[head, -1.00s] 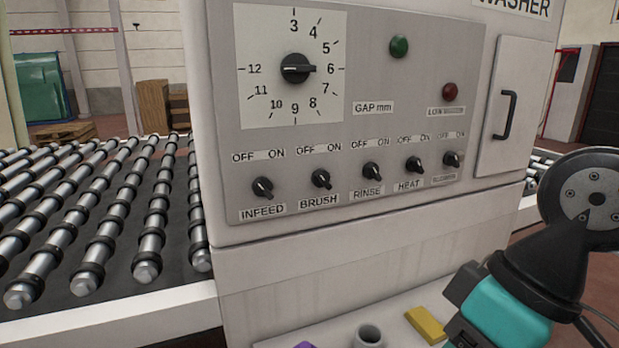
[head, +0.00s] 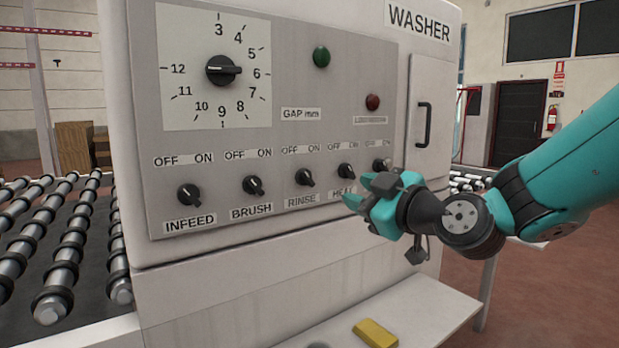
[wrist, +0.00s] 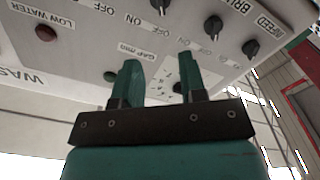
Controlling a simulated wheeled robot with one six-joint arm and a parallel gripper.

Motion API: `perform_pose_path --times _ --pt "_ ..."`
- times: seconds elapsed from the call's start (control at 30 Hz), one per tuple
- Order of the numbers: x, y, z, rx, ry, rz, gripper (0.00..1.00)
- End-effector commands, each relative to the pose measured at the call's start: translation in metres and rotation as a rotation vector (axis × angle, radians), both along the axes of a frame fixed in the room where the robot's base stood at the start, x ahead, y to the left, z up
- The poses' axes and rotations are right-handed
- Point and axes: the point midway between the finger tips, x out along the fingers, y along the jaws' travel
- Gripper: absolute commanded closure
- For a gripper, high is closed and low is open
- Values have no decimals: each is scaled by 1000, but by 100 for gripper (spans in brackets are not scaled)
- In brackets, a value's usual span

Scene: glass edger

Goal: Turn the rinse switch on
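The rinse switch (head: 305,177) is a small black rotary knob above the RINSE label, with OFF at its upper left and ON at its upper right. Its handle appears to lean toward the OFF side, like its neighbours. My gripper (head: 366,187) is in front of the panel, right of the rinse switch and overlapping the heat label and the rightmost switch in the head view. In the wrist view my gripper (wrist: 159,75) is open, with nothing between its two fingers. The rinse switch seems to be the knob at the top edge there (wrist: 160,5).
The brush switch (head: 253,186) and heat switch (head: 346,171) flank the rinse switch closely. A gap dial (head: 222,70), green button (head: 321,57) and red button (head: 372,102) sit above. A door handle (head: 424,124) protrudes at right. A shelf (head: 425,312) with a yellow block (head: 375,333) is below.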

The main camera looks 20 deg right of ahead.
Motion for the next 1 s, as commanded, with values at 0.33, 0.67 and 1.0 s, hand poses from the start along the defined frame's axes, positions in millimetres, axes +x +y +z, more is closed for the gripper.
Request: perform_pose_path --times 0.33,0.67,1.0 --pt "76 27 4 0 3 6 62" --pt "131 45 2 0 3 5 62" --pt "142 48 0 0 2 3 62"
